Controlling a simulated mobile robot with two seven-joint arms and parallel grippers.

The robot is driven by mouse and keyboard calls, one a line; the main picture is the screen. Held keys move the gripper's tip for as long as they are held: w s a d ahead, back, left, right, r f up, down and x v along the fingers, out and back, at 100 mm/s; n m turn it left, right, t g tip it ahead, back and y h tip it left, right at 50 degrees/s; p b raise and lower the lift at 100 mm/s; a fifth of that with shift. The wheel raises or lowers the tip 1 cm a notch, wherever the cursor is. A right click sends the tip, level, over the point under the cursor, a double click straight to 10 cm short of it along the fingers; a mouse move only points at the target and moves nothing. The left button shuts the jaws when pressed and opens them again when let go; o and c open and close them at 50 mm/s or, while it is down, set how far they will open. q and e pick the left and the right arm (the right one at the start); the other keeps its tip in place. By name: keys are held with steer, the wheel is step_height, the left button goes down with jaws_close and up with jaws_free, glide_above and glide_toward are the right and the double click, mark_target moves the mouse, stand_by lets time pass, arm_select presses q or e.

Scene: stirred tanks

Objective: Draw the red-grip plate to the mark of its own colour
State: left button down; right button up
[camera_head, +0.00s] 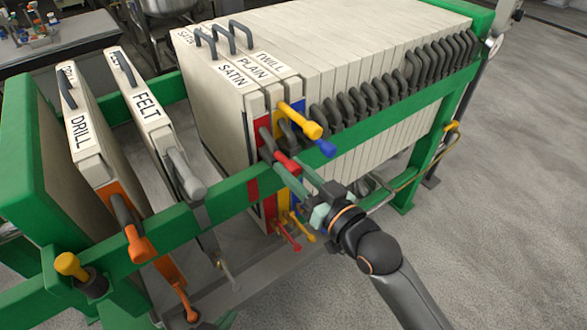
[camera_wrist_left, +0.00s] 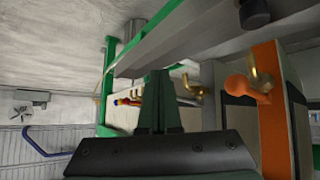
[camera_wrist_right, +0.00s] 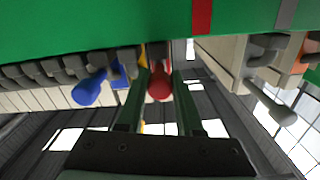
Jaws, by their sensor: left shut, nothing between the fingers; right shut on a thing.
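The red-grip plate is the pale SATIN plate (camera_head: 222,110), at the near end of the plate pack, with a red strip on its edge. Its red grip (camera_head: 285,161) projects over the green rail. My right gripper (camera_head: 310,185) is shut on this grip, which shows between the fingers in the right wrist view (camera_wrist_right: 160,84). A red mark (camera_wrist_right: 202,15) crosses the green rail, right of the grip in that view, with a gap between them. My left gripper (camera_wrist_left: 158,100) is shut and empty, seen only in the left wrist view.
The FELT plate (camera_head: 146,105) with a grey grip and the DRILL plate (camera_head: 82,120) with an orange grip stand apart at left. Between FELT and SATIN is an open gap. Yellow (camera_head: 300,118) and blue (camera_head: 327,148) grips sit close beside the red one.

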jaws_close()
stand_by(0.9)
